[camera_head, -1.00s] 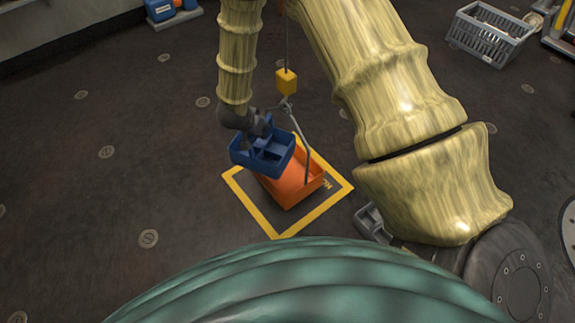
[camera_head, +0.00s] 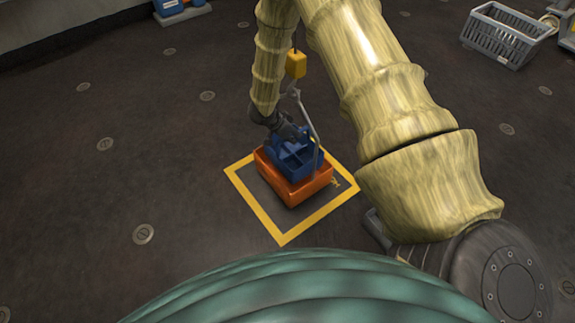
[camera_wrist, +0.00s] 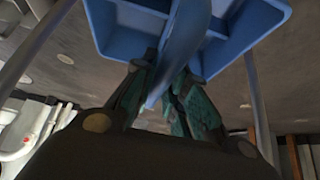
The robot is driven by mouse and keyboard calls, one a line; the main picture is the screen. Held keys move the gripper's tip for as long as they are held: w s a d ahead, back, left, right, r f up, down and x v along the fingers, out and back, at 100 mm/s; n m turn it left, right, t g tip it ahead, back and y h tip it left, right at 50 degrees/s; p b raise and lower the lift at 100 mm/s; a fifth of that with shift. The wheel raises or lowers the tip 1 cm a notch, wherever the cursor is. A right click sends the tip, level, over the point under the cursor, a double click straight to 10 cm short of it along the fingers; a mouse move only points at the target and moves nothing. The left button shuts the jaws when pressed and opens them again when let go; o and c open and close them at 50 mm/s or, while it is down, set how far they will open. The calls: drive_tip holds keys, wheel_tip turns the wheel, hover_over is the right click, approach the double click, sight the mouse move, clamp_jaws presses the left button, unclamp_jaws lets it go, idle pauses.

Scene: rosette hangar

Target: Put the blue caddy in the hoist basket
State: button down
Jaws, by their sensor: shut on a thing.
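The blue caddy (camera_head: 292,157), an open tray with compartments, is over the orange hoist basket (camera_head: 300,188) in the head view. It looks to be within the basket's rim, slightly tilted; whether it touches the basket floor is hidden. My gripper (camera_head: 290,131) is shut on the caddy's handle, above the basket. In the wrist view, my gripper's fingers (camera_wrist: 165,92) close around the handle, and the caddy's compartments (camera_wrist: 240,35) fill the top. The basket's grey bail and yellow hoist block (camera_head: 296,63) rise beside my gripper.
The basket stands within a yellow square marking (camera_head: 262,212) on the dark floor. A grey crate (camera_head: 503,36) stands at the far right. Blue items (camera_head: 172,8) sit at the top left. The floor left of the marking is clear.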

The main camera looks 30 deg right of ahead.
sight(292, 153)
drive_tip(key=shift+f+b, duration=2.1)
drive_tip(key=shift+f, duration=3)
drive_tip(key=c, duration=1.4)
unclamp_jaws()
drive_tip(key=shift+c, duration=0.2)
